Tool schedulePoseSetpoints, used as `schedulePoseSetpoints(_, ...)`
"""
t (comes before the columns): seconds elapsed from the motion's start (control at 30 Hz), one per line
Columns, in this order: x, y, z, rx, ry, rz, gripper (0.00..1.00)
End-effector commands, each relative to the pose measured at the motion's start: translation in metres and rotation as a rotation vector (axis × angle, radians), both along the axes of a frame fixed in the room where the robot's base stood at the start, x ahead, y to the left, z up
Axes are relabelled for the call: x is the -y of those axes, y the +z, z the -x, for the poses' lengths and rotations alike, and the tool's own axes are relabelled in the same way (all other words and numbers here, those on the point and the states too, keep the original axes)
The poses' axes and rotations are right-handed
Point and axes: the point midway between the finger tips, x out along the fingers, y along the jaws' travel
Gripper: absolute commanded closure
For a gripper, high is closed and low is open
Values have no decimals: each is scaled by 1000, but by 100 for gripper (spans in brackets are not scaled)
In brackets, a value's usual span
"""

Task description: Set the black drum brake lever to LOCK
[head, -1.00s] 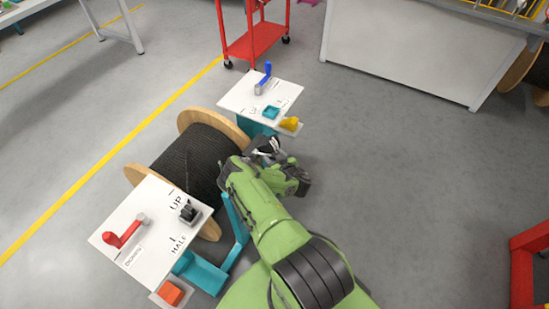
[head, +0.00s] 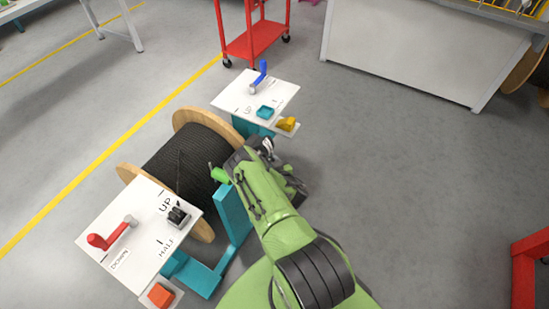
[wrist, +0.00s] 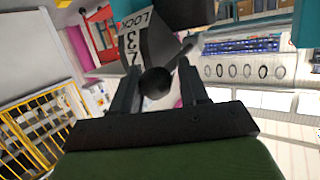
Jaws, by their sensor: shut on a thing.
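In the wrist view, a black ball knob (wrist: 156,82) on a grey rod sits between the two fingers of my gripper (wrist: 158,78), which is shut on it. Behind it is a white scale plate (wrist: 131,36) with LOCK and a 3 readable; part of the scale is hidden by dark parts. In the head view, the black cable drum (head: 185,158) with wooden flanges stands on a teal frame. My gripper (head: 266,150) is at its right side, where my wrist hides most of the lever. The lever's exact setting cannot be told.
A near white panel (head: 128,262) carries a red lever (head: 108,236) by DOWN, a black switch (head: 178,216) and an orange block (head: 161,294). A far panel (head: 283,90) carries a blue lever (head: 261,74). A red cart (head: 255,40) stands behind.

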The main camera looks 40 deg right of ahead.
Motion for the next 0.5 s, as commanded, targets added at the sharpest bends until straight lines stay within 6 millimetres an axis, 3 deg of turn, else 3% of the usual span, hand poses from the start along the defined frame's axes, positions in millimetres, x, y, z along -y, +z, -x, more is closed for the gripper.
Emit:
schedulePoseSetpoints(0.03,-5,-11,2,-14,-7,-4,100)
schedulePoseSetpoints(0.5,-13,-54,-4,-17,-6,0,100)
